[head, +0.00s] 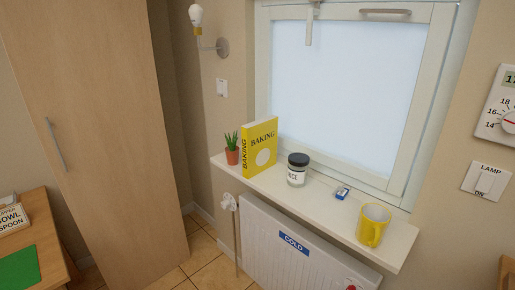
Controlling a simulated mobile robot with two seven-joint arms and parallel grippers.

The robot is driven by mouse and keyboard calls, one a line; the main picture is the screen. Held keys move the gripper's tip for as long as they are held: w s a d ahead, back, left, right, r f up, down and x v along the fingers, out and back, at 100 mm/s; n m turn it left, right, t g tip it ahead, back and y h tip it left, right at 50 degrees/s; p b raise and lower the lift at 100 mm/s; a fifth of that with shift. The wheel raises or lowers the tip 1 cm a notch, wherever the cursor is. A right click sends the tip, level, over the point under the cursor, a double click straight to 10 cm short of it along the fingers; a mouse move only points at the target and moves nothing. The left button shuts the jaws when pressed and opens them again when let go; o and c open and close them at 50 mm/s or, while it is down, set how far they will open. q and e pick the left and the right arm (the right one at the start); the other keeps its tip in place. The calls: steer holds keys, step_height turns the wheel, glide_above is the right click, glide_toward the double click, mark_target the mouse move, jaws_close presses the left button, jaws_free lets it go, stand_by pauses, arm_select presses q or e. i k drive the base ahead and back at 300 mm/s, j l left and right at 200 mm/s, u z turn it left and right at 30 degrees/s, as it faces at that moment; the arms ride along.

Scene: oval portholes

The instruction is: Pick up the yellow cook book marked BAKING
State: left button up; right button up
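The yellow cook book marked BAKING (262,147) stands upright on the white window sill (335,214), toward its left end. Its front cover and its spine both show the word BAKING, and the cover has a white round shape. Neither of my grippers shows in the head view.
A potted plant (232,155) stands close left of the book; a lidded jar (297,170) stands to its right. Farther right are a small blue-and-white item (342,193) and a yellow mug (373,225). A radiator (270,240) marked COLD is below; a tall wooden cabinet (110,110) stands left.

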mark_target(259, 137)
steer(key=i+j, duration=0.2)
steer(key=j, duration=0.15)
steer(key=i+j+z, duration=0.15)
steer(key=i+j, duration=0.3)
steer(key=j, duration=0.3)
steer(key=i+j+z, duration=0.15)
steer(key=j, duration=0.2)
